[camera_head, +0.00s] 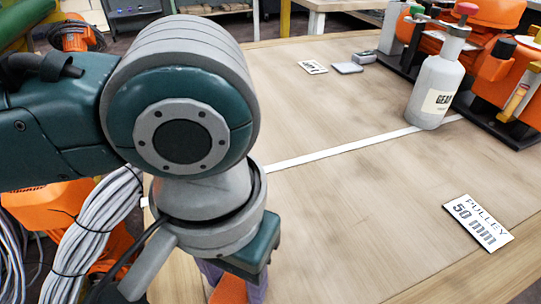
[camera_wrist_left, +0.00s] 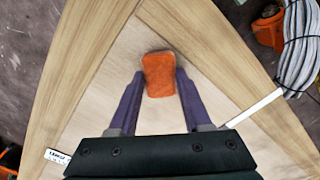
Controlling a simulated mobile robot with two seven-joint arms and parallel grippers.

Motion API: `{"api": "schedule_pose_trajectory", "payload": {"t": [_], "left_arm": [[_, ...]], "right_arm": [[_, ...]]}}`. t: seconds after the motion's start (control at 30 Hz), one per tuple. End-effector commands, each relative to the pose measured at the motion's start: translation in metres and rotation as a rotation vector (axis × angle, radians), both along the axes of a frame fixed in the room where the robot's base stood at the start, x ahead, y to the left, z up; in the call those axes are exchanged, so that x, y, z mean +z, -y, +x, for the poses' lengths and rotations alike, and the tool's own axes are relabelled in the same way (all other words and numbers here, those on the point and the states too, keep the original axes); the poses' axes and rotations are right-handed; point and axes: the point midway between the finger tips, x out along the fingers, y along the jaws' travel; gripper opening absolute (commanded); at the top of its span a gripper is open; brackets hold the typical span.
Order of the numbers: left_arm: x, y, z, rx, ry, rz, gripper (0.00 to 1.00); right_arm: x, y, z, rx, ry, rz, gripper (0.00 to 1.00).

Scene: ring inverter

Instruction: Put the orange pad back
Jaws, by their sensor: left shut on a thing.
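The orange pad (camera_wrist_left: 159,72) is between the two purple fingers of my left gripper (camera_wrist_left: 158,88) in the left wrist view. The fingers are shut on its sides, and its far end sticks out past them. In the head view the pad (camera_head: 229,291) shows only in part at the bottom edge, below my left wrist, with the purple fingers (camera_head: 236,282) beside it. The pad is over the pale tabletop (camera_head: 340,220) near a corner of the table. I cannot tell whether it touches the surface. My right gripper is in neither view.
A white "PULLEY 50 mm" card (camera_head: 478,222) lies at right. A grey "GEAR" bottle (camera_head: 437,90) stands at the back right by orange machinery (camera_head: 490,50). A white strip (camera_head: 345,149) crosses the table. A small card (camera_head: 312,67) and grey block (camera_head: 347,68) lie behind. The table's middle is clear.

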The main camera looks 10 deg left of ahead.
Motion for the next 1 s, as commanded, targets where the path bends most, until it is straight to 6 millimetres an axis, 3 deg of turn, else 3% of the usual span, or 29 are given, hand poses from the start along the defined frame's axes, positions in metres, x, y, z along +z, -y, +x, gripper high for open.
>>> {"api": "schedule_pose_trajectory", "payload": {"t": [0.17, 0.2, 0.47, 0.77, 1.0], "left_arm": [[0.000, 0.000, 0.000, 0.000, 0.000, -0.001, 0.04], [-0.001, 0.000, 0.000, 0.000, 0.000, -0.001, 0.50], [-0.001, 0.000, 0.000, 0.000, 0.001, -0.001, 0.79], [0.003, 0.000, 0.001, 0.000, 0.002, -0.001, 0.79], [0.049, 0.001, 0.001, -0.001, 0.003, -0.005, 0.79]], "right_arm": [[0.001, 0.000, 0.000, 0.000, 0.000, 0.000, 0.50], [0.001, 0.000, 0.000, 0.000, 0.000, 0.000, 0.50], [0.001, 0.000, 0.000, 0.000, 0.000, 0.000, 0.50], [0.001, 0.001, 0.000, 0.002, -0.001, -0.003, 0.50], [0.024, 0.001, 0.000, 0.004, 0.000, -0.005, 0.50]]}}
